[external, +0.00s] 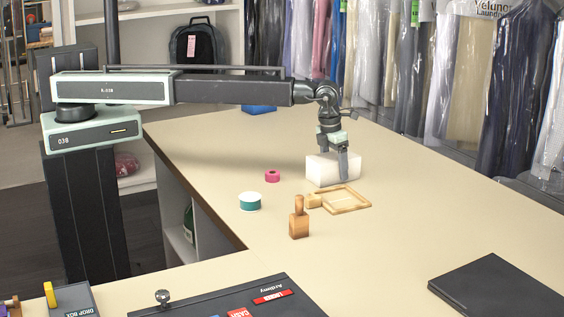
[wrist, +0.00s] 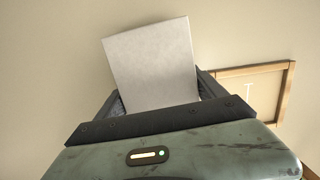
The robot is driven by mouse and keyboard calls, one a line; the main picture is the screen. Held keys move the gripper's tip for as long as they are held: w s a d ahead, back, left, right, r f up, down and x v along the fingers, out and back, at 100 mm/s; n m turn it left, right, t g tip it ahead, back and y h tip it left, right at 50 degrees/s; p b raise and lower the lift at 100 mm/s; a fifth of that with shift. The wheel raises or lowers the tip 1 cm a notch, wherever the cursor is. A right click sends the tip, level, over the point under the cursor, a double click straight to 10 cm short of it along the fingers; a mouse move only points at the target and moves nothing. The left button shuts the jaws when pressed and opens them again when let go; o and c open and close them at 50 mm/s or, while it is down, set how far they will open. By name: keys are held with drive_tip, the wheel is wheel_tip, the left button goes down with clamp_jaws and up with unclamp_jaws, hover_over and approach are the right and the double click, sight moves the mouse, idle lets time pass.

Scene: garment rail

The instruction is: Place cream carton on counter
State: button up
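The cream carton (external: 322,170) is a plain off-white box low over the beige counter (external: 400,210), at its middle. I cannot tell whether its underside touches the counter. My gripper (external: 341,165) points down over the carton, with its fingers on the carton's sides. In the wrist view the carton (wrist: 152,62) sits between the two dark fingers, slightly tilted in the picture. The fingers appear closed against it, and the carton hides their tips in part.
A wooden tray (external: 362,208) lies just in front of the carton. A wooden stamp (external: 299,222), a teal tin (external: 250,202) and a pink roll (external: 272,176) stand to the left. A black folder (external: 497,287) lies front right.

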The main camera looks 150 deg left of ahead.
drive_tip(key=shift+o, duration=1.2)
drive_tip(key=shift+r, duration=0.15)
drive_tip(key=r+p, duration=0.4)
drive_tip(key=d+r+p, duration=0.1)
drive_tip(key=r+p, duration=0.7)
drive_tip(key=shift+d+r, duration=0.1)
drive_tip(key=shift+d, duration=0.3)
drive_tip(key=shift+d, duration=0.1)
